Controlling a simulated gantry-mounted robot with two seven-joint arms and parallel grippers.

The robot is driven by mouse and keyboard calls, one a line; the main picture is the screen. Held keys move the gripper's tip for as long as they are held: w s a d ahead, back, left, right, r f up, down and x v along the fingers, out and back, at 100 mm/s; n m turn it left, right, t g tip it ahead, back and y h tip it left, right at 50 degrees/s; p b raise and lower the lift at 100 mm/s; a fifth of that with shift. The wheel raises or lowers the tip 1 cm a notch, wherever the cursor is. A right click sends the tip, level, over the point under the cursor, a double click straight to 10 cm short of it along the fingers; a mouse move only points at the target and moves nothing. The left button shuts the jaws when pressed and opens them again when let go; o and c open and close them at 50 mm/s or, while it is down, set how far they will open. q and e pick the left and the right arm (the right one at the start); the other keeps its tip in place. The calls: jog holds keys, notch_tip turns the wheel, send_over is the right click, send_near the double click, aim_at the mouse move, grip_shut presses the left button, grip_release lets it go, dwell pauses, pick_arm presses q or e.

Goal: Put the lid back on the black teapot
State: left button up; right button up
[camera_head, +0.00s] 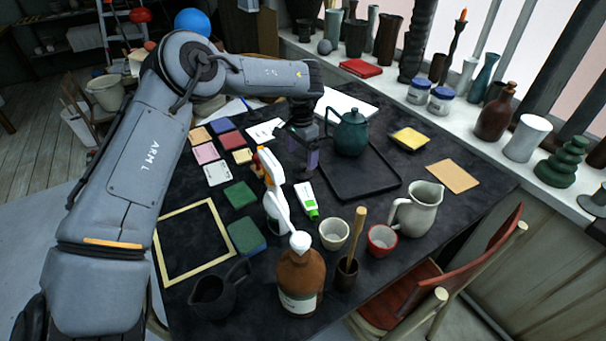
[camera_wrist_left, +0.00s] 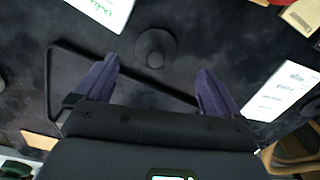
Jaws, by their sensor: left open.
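The black teapot (camera_head: 212,294) stands at the near left of the dark table, with its top open. A small round black lid with a knob (camera_wrist_left: 155,47) lies flat on the dark tabletop in the left wrist view. I cannot make it out in the head view, where my arm covers that area. My left gripper (camera_head: 305,155) points down beside the black tray. In the left wrist view its purple fingers (camera_wrist_left: 158,70) are apart and empty, with the lid just beyond and between their tips. My right gripper is not in view.
A dark teal teapot (camera_head: 349,132) with its lid on stands on the black tray (camera_head: 362,183). Square tiles and an empty frame (camera_head: 163,260) lie at left.

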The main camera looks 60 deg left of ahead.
aim_at(303, 165)
pick_arm(q)
jog(key=shift+d+f+b, duration=0.15)
jog(key=shift+f+b, duration=0.55)
jog(key=shift+f, duration=0.6)
jog(key=shift+d+f+b, duration=0.15)
jog(key=shift+f+b, duration=0.55)
jog(key=shift+f, duration=0.6)
jog(key=c, duration=1.1)
